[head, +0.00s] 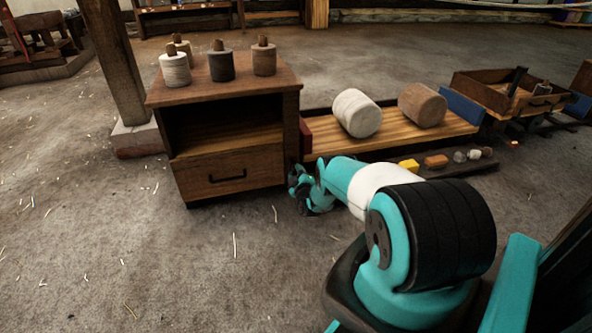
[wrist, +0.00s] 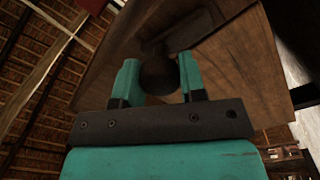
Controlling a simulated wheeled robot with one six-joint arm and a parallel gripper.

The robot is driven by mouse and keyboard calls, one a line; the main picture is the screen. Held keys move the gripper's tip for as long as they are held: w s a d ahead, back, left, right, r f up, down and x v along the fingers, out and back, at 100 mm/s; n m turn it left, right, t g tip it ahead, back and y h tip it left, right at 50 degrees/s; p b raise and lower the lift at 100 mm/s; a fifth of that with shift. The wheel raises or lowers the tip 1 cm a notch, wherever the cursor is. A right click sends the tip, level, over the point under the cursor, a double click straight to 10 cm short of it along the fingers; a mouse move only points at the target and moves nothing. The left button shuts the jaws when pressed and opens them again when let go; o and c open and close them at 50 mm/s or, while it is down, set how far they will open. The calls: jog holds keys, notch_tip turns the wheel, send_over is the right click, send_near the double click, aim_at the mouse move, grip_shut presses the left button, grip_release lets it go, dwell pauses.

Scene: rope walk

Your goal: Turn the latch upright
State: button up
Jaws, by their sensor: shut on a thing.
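The latch shows in the wrist view as a dark rounded knob (wrist: 158,74) with a dark bar beyond it, against the brown wooden side of a cabinet (wrist: 240,70). My gripper (wrist: 160,80) has its two teal fingers on either side of the knob and is shut on it. In the head view my gripper (head: 303,188) is low at the right side of the wooden cabinet (head: 288,125). The latch is hidden from the head view there. The wrist view is tilted, so I cannot tell the latch's exact angle.
Several spools stand on the cabinet top, among them a white one (head: 175,69). A low wooden bench (head: 385,128) to the right carries a white roll (head: 357,113) and a brown roll (head: 422,105). Small blocks lie on a dark strip (head: 460,168). The floor in front is clear.

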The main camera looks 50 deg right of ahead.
jog(key=shift+a+n+p, duration=0.1)
jog(key=shift+n+p, duration=0.25)
jog(key=shift+n, duration=0.55)
jog(key=o, duration=0.9)
jog(key=shift+p+v, duration=5.85)
jog(key=shift+v, duration=2.8)
